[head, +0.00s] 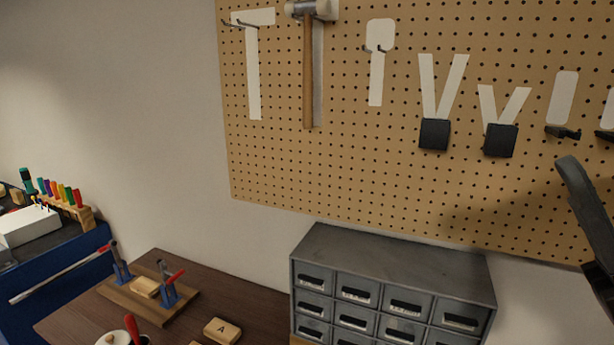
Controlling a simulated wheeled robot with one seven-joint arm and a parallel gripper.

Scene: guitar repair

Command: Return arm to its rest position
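A dark arm part of mine (585,210) shows at the right edge of the head view, in front of the pegboard and to the right of the drawer cabinet. It looks close to the camera and touches nothing that I can see. The rest of my arm is outside the picture.
A pegboard (270,170) bears a hammer (308,75), white tool outlines and black holders. Below stands a grey drawer cabinet (390,250). A brown bench (245,300) holds a wooden block marked A (222,330) and a clamp board (180,302). A blue cart (60,270) stands left.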

